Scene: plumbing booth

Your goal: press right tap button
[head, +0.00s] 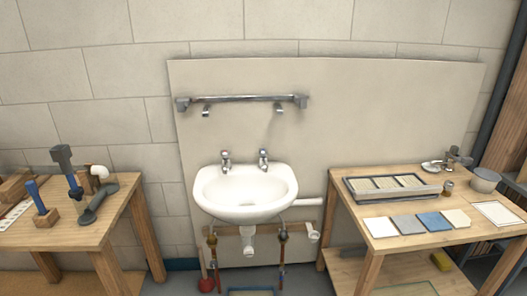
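A white wash basin (245,190) hangs on a pale panel in the middle of the head view. Two small chrome taps stand on its back rim. The right tap (263,158) is upright, and its top button is too small to make out clearly. The left tap (226,160) stands a short way to its left. Nothing touches either tap. Neither of my grippers is in view.
A chrome rail (243,98) is fixed to the panel above the taps. A wooden bench (75,235) with tools stands at left. Another wooden table (345,190) with a tray (352,187) and tiles stands at right. Pipes hang below the basin. The space before the basin is clear.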

